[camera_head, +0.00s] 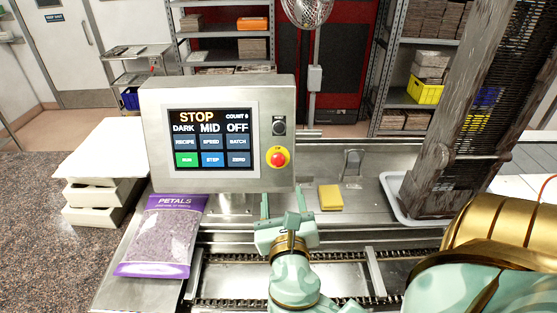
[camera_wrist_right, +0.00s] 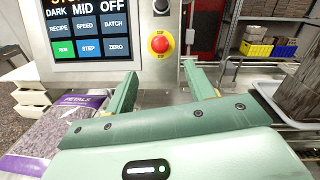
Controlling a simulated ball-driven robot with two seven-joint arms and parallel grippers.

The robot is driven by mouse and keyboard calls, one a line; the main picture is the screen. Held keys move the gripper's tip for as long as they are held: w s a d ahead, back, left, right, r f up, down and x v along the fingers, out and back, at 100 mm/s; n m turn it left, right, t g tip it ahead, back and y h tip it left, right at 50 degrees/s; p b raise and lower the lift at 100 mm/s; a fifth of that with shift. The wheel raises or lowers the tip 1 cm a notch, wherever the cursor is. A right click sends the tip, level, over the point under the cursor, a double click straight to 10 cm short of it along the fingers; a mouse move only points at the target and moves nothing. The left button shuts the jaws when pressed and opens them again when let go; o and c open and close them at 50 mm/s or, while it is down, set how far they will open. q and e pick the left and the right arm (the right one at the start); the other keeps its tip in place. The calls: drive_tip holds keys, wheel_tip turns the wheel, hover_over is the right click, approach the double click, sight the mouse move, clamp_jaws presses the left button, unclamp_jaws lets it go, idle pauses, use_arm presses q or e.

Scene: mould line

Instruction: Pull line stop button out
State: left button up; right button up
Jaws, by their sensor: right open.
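The line stop button (camera_head: 278,157) is a red mushroom knob on a yellow surround, at the lower right of the grey control panel (camera_head: 216,93). The panel's screen (camera_head: 211,137) reads STOP. In the right wrist view the button (camera_wrist_right: 160,44) lies ahead, above and between the fingers. My right gripper (camera_head: 282,204) is open and empty, below the button and apart from it; its two fingers (camera_wrist_right: 160,88) point toward the panel. My left gripper is not in view.
A purple petals bag (camera_head: 162,235) lies left of my right gripper. A yellow sponge-like block (camera_head: 330,197) sits on the line to the right. A tall stack (camera_head: 457,110) stands in a tray (camera_head: 390,186) farther right. A chain conveyor (camera_head: 215,279) runs in front.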

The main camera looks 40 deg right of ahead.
sight(278, 164)
drive_tip(key=p+x, duration=0.1)
drive_tip(key=x, duration=0.9)
drive_tip(key=shift+w+d+p, duration=0.1)
drive_tip(key=shift+p, duration=0.25)
drive_tip(key=shift+x, duration=0.85)
drive_tip(key=shift+f, duration=0.1)
clamp_jaws()
drive_tip(key=shift+s+a+p, duration=0.3)
drive_tip(key=shift+s+p, duration=0.1)
drive_tip(key=shift+p, duration=0.55)
drive_tip(key=shift+c, duration=0.9)
unclamp_jaws()
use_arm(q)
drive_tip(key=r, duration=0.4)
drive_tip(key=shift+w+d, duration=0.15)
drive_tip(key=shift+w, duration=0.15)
use_arm(e)
drive_tip(key=shift+o, duration=0.9)
drive_tip(key=shift+s+a, duration=0.1)
drive_tip(key=shift+s, duration=0.05)
